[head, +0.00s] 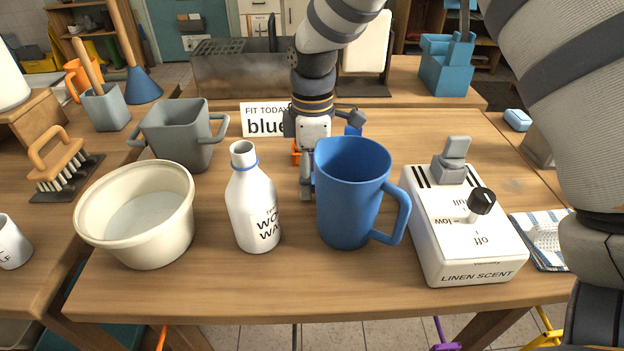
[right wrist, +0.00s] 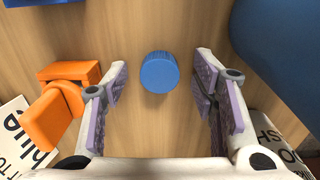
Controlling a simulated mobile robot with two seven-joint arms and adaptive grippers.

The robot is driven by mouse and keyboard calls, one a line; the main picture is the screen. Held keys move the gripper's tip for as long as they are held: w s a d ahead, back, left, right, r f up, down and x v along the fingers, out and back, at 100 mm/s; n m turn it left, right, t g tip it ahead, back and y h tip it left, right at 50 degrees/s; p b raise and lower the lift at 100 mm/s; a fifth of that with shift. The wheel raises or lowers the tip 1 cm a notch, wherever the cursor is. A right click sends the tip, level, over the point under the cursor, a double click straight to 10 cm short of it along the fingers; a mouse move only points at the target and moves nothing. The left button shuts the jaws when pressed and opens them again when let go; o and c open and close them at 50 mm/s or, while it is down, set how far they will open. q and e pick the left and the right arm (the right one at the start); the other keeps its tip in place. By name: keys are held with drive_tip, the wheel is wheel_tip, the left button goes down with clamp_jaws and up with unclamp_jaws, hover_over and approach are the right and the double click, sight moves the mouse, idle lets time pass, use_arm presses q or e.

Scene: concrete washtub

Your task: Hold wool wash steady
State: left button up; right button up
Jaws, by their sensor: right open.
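The wool wash is a white bottle (head: 256,212) with a blue ring at its neck, standing upright on the table. Its lettering is partly visible. My right gripper (head: 328,155) is open behind and right of the bottle, apart from it, partly hidden by the blue jug (head: 352,195). In the right wrist view, a round blue cap (right wrist: 159,72) lies between the open fingers (right wrist: 158,95), not gripped. A lettered white surface, likely the bottle (right wrist: 283,140), shows at lower right, outside the fingers. My left gripper is not in view.
An orange block (right wrist: 70,85) lies beside one finger. A sign reading "blue" (head: 262,121) stands behind. A cream tub (head: 140,245) and grey bin (head: 182,140) are left. A white dial box (head: 460,245) and striped cloth (head: 545,240) are right. The front table strip is clear.

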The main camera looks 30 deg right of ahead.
sight(312, 178)
drive_tip(key=shift+c, duration=0.6)
drive_tip(key=c, duration=0.7)
wheel_tip(312, 178, up, 10)
drive_tip(key=shift+p, duration=0.35)
drive_tip(key=shift+r, duration=0.1)
